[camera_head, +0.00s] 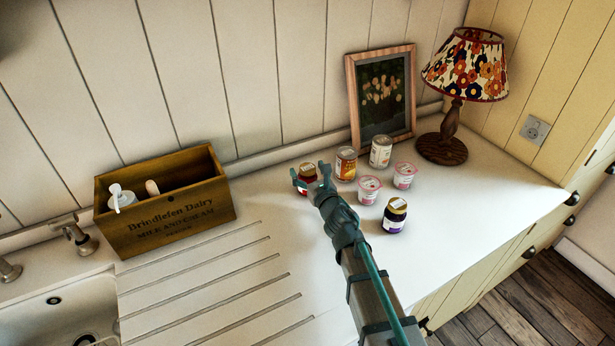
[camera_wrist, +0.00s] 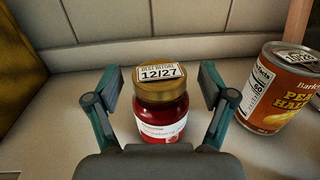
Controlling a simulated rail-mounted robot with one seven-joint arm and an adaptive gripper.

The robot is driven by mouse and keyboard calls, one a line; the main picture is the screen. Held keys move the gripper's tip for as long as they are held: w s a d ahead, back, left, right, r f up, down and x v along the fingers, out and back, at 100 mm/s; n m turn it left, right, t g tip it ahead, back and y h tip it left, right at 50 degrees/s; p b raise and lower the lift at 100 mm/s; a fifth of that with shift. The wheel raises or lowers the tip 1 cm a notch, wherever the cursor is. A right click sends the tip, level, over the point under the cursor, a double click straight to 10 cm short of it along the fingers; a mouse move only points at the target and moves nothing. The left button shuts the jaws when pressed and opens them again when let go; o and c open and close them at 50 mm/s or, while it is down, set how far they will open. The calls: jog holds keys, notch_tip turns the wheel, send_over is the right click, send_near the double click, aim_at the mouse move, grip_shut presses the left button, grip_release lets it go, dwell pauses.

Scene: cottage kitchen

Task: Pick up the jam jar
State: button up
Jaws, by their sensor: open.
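A red jam jar (camera_wrist: 160,110) with a gold lid stands upright in the middle of the wrist view. Its lid carries a "12/27" date sticker, and its white label is partly hidden low down. In the head view the same jar (camera_head: 307,170) is partly covered by my gripper (camera_head: 308,178). My gripper also shows in the wrist view (camera_wrist: 161,88), open, with one finger on each side of the jar and a visible gap to each side. A second, dark jar (camera_head: 395,216) with a gold lid and purple label stands nearer the counter's front edge.
An orange can (camera_wrist: 285,92) stands close right of the red jar. A white can (camera_head: 381,152) and two pink-and-white pots (camera_head: 369,189) (camera_head: 404,175) stand beyond. A framed picture (camera_head: 352,95), lamp (camera_head: 450,125) and wooden crate (camera_head: 170,215) stand around; the ribbed drainer (camera_head: 215,280) is clear.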

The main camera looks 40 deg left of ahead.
jog(key=shift+w+a, duration=0.1)
jog(key=shift+a, duration=0.05)
grip_shut()
dwell(0.4)
